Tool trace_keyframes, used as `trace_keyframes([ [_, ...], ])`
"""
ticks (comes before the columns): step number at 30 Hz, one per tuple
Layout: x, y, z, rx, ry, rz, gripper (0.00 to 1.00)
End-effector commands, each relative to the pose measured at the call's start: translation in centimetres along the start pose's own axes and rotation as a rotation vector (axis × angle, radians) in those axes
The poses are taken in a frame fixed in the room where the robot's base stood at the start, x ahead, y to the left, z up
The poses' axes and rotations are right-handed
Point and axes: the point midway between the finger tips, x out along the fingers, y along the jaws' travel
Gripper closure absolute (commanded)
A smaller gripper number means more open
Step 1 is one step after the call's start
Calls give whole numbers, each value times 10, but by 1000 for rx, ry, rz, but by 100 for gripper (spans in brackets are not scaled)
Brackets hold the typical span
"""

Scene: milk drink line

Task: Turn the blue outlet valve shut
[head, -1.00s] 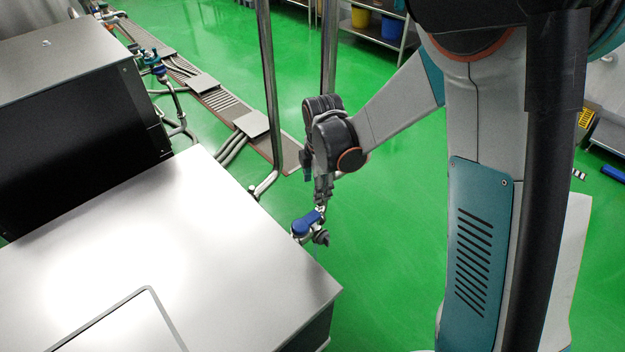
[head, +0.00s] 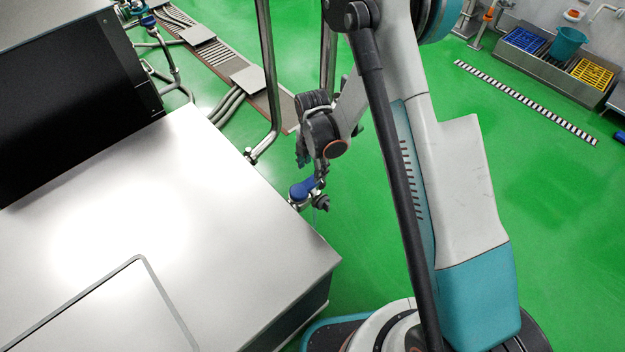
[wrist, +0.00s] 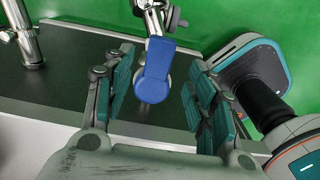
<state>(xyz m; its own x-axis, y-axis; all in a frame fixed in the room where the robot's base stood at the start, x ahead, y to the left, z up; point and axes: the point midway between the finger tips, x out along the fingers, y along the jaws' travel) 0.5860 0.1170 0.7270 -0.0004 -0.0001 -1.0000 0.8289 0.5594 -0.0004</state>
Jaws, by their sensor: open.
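The blue outlet valve handle (head: 303,189) sits on a steel pipe fitting at the right edge of the large steel tank housing. In the wrist view the blue handle (wrist: 153,72) hangs between the two fingers, with its steel pipe (wrist: 150,18) above it. My gripper (wrist: 158,92) is open, one finger on each side of the handle, with visible gaps to both. In the head view my gripper (head: 312,172) is just above the handle, partly hidden by my wrist. A dark knob (head: 322,202) sits beside the valve.
The steel housing top (head: 230,225) lies left of the valve. A vertical steel pipe (head: 268,75) stands behind. Green floor (head: 400,245) is open to the right. A sink unit with a teal bucket (head: 570,42) is at the far right.

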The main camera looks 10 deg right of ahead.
Motion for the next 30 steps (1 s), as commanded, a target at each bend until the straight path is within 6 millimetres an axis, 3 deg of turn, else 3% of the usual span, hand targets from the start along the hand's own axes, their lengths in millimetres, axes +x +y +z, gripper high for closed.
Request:
trace_keyframes([
  [3, 26, 0, 0, 0, 0, 0, 48],
  [9, 52, 0, 0, 1, 0, 0, 48],
  [23, 62, 0, 0, 1, 0, 0, 48],
  [30, 62, 0, 0, 1, 0, 0, 100],
])
